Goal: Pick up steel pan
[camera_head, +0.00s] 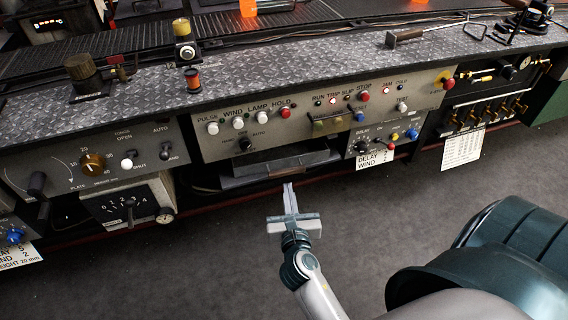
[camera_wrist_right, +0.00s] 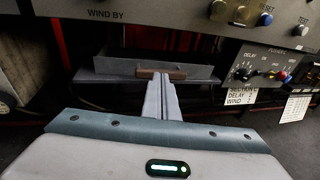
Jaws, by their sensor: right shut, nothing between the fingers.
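What looks like the steel pan (camera_head: 262,174) is a grey, shallow tray in the recess under the middle control panel. In the right wrist view the pan (camera_wrist_right: 112,77) lies level straight ahead, with a small brown block (camera_wrist_right: 150,73) at its front middle. My right gripper (camera_head: 289,188) is in front of and below the pan's front edge. Its fingers are together and empty. In the right wrist view the fingers (camera_wrist_right: 161,98) point at the brown block and hide part of it. I cannot tell whether they touch it. My left gripper is not in view.
The middle control panel (camera_head: 308,118) overhangs the recess. A smaller relay panel (camera_head: 372,149) with hanging labels is right of the pan. A gauge box (camera_head: 128,203) stands to the left. The dark floor (camera_head: 200,275) in front is clear.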

